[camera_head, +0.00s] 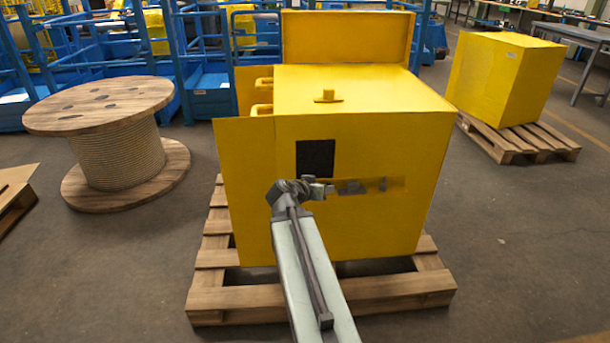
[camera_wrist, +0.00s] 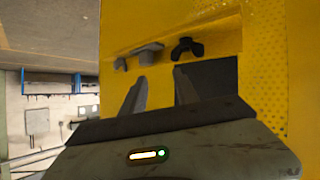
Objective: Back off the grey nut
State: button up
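A dark grey wing-shaped piece (camera_wrist: 187,47), which looks like the grey nut, sits on a recessed strip of the yellow machine in the wrist view. A lighter grey block (camera_wrist: 148,51) and a small dark piece (camera_wrist: 120,63) sit beside it on the same strip. My gripper (camera_wrist: 156,74) is open, with nothing between its fingers. Its tips appear short of the strip, below the block and the wing-shaped piece in the picture. In the head view my gripper (camera_head: 328,189) is at the strip's left end and probably hides the wing-shaped piece.
The yellow machine (camera_head: 350,225) stands on a wooden pallet (camera_head: 240,300). A black square panel (camera_head: 316,158) is just above my gripper. A wooden cable reel (camera_head: 115,155) stands at the left, a second yellow box (camera_head: 505,80) at the back right. The floor at right is clear.

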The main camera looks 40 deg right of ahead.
jog(key=w+a+r+n+y+p, duration=0.1)
jog(key=a+y+p, duration=0.1)
jog(key=a, duration=0.4)
jog(key=shift+w+r+n+p, duration=0.3)
jog(key=shift+w+p, duration=0.1)
jog(key=shift+p, duration=0.35)
